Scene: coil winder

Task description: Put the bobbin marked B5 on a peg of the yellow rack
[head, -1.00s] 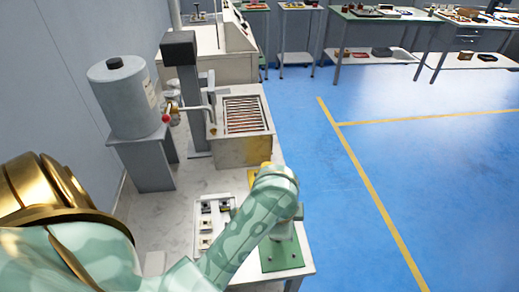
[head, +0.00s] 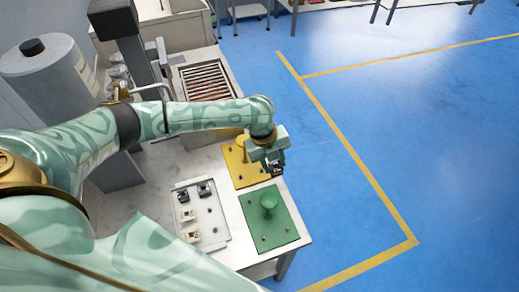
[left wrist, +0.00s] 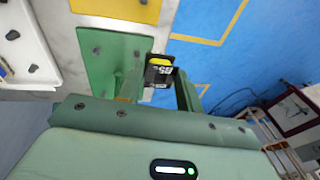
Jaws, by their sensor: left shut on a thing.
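My left gripper (head: 272,163) is shut on a small dark bobbin (head: 277,169) and holds it at the right side of the yellow rack (head: 241,178), near the table's right edge. The left wrist view also shows this black bobbin (left wrist: 159,72), with a yellow part and a pale marking that I cannot read surely, between the fingers. The yellow rack is a flat plate with pegs, partly covered by my arm and gripper. It also shows at the top of the left wrist view (left wrist: 120,9). My right gripper is out of view.
A green rack (head: 285,232) with an upright green post stands in front of the yellow one. A pale tray (head: 214,231) with several small bobbins lies to its left. A box with a slatted top (head: 205,80) stands behind. Blue floor lies right of the table.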

